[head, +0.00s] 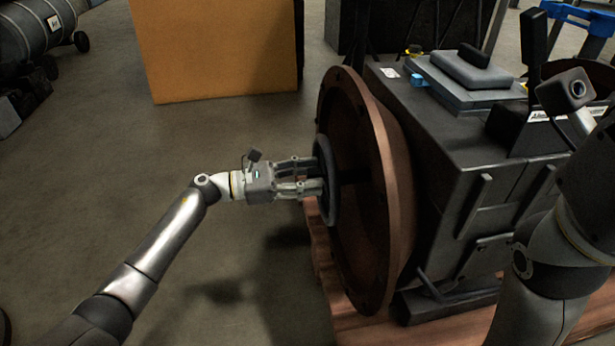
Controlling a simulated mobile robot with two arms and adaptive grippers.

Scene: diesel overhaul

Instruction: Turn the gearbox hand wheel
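The gearbox (450,150) is a large dark grey block with a wide brown round flange (396,165) on its left side. The black hand wheel (328,180) stands upright on a short shaft in the middle of the flange. My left gripper (310,178) is at the left face of the hand wheel, with its fingers reaching to the rim. The fingertips are partly hidden at the wheel, so I cannot tell whether they grip it. My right arm is at the right edge, and its gripper is not clearly visible.
The gearbox rests on a reddish-brown wooden pallet (345,322). A large orange-brown box (215,50) stands at the back. A dark cylindrical tank (32,28) on wheels is at the top left. A blue-handled item (575,14) is at the top right.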

